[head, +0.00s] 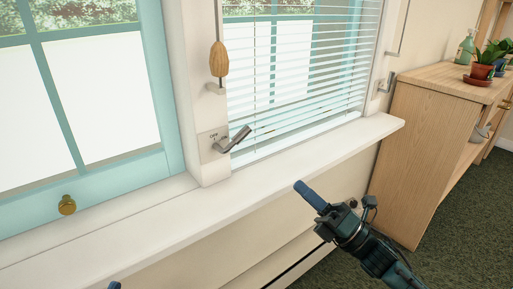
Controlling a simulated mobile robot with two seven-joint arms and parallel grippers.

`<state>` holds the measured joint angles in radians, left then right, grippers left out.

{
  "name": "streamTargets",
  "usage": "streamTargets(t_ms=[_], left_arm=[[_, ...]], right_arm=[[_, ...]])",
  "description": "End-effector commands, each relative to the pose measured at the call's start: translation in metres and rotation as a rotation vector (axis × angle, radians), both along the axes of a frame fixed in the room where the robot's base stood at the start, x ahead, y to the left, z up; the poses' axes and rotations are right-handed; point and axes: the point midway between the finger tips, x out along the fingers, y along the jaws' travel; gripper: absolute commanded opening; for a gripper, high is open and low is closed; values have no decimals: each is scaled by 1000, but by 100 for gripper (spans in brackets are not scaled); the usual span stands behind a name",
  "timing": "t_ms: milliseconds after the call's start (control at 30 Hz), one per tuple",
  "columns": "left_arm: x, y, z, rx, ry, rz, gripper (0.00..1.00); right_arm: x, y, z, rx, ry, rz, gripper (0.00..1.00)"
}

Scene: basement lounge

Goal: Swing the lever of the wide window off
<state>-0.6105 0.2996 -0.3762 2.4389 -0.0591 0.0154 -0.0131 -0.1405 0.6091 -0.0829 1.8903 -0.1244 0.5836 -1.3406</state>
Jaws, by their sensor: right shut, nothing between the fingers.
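A grey metal lever (237,139) is mounted on the white post left of the window with blinds (300,80). It tilts up to the right, and small lettering that seems to read "OFF" is above its pivot. A second metal fitting (388,82) shows on the right side of that window. My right gripper (306,191) is shut and empty, in front of the sill, below and to the right of the lever, clear of it. Only a small blue tip of my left gripper (114,286) shows at the bottom edge; the rest is out of frame.
A white sill (300,160) runs below both windows. A teal window (110,165) with a brass knob (67,205) is at left. A wooden tassel (219,60) hangs above the lever. A wooden cabinet (415,150) with a potted plant (482,70) stands at right.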

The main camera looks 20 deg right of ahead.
Motion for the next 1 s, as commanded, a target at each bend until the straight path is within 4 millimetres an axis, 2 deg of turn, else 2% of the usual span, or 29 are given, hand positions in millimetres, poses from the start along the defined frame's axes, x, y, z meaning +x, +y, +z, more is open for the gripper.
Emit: streamTargets(t_ms=[167, 600, 833, 1000], left_arm=[[0, 0, -2, -8, 0, -4, 54], [0, -2, -7, -36, 1, -16, 54], [3, -2, 12, -32, -93, -25, 54], [4, -1, 15, -26, -109, -27, 54]], right_arm=[[15, 12, 11, 1, -5, 3, 0], [74, 58, 51, -1, -5, 1, 0], [91, 72, 63, 1, -2, 0, 0], [94, 75, 66, 1, 1, 0, 0]])
